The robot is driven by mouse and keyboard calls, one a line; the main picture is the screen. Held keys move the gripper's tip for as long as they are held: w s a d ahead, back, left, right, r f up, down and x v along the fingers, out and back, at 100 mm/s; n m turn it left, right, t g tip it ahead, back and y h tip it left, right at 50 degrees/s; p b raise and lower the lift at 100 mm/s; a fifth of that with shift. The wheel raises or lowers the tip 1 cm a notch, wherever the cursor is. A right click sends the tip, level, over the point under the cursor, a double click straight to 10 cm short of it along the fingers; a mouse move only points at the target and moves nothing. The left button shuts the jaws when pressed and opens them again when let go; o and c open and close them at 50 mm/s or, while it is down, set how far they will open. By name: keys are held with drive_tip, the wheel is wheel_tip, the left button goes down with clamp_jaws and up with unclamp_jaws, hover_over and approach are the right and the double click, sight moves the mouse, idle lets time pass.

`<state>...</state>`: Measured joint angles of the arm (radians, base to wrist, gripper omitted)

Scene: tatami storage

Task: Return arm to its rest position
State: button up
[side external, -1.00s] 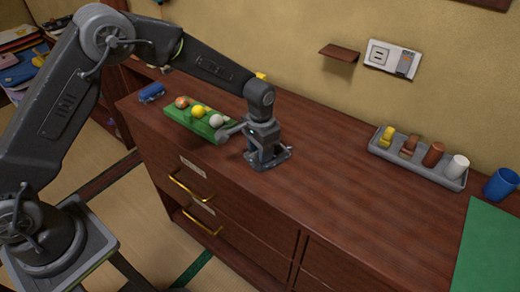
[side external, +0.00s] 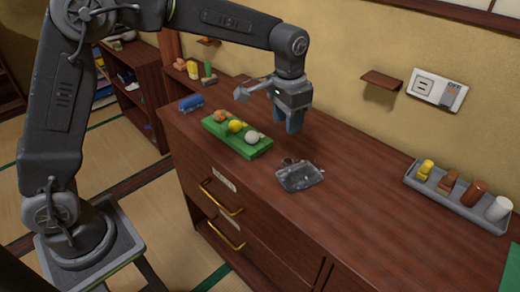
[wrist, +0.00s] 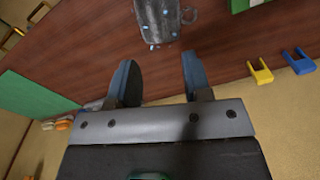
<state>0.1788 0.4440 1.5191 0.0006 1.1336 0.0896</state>
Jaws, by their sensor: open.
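My gripper (side external: 294,122) is above the wooden cabinet top, pointing down, with nothing between its fingers. In the wrist view its two blue-grey fingers (wrist: 160,85) stand wide apart. A grey metal tray-like item (side external: 300,176) lies on the cabinet top below and a little in front of the gripper. It also shows in the wrist view (wrist: 157,20), beyond the fingertips and apart from them.
A green tray (side external: 262,151) with orange, yellow and pale balls sits left of the gripper, near a blue object (side external: 191,103). A grey rack (side external: 458,201) with several small items stands right, by the wall. A wall shelf (side external: 382,81) juts out behind.

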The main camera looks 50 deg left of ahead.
drive_tip(key=s+a+r+n+t, duration=0.1)
drive_tip(key=s+a+r, duration=0.25)
drive_tip(key=s, duration=0.35)
drive_tip(key=s+a+r+n+t, duration=0.1)
drive_tip(key=s+a+r+t, duration=0.1)
drive_tip(key=s+r, duration=0.4)
drive_tip(key=s+a+f+n+t, duration=0.1)
drive_tip(key=s+a+f+t, duration=0.1)
drive_tip(key=s, duration=1)
drive_tip(key=shift+s+a+f, duration=0.4)
drive_tip(key=shift+a+f, duration=0.05)
drive_tip(key=shift+f, duration=0.15)
idle(0.7)
